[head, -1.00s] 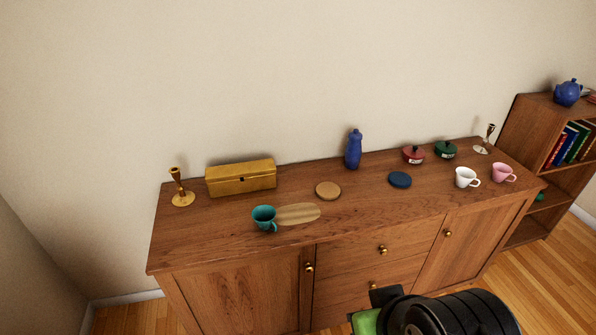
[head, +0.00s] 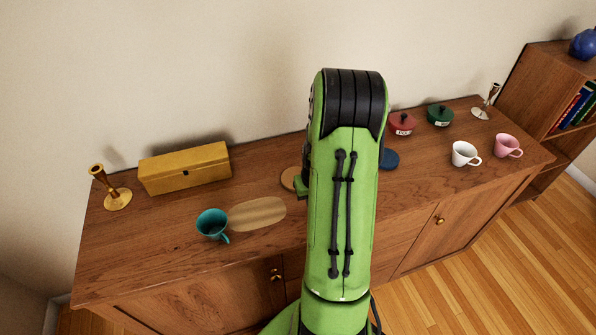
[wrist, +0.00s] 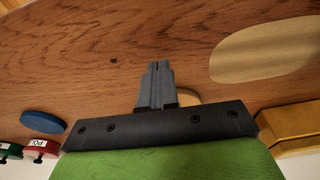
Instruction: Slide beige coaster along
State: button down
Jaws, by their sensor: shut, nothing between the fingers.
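The round beige coaster (head: 289,178) lies on the wooden sideboard, and my arm hides its right part in the head view. In the wrist view the beige coaster (wrist: 186,96) shows only as a small edge behind my gripper. My gripper (wrist: 157,66) is shut and empty, its fingers over the bare wood beside the coaster. I cannot tell whether it touches the wood or the coaster. The head view hides the fingers behind my arm. A pale oval patch (head: 257,213) lies left of and nearer than the coaster, and also shows in the wrist view (wrist: 265,50).
A teal mug (head: 211,223) stands left of the oval patch. A yellow box (head: 185,168) and a brass candlestick (head: 112,190) stand behind it. A dark blue coaster (head: 389,159), red pot (head: 401,124), green pot (head: 439,115), white cup (head: 464,154) and pink cup (head: 507,146) lie to the right.

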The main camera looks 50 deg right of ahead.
aim_at(298, 172)
jog(key=w+d, duration=0.2)
jog(key=w, duration=0.1)
jog(key=w+d, duration=0.1)
jog(key=w, duration=0.3)
jog(key=w+d, duration=0.2)
jog(key=w, duration=0.1)
jog(key=shift+w+d+f, duration=0.25)
jog(key=shift+w+d, duration=0.05)
jog(key=shift+d, duration=0.05)
jog(key=shift+f, duration=0.35)
jog(key=shift+s+a, duration=0.15)
jog(key=shift+s, duration=0.05)
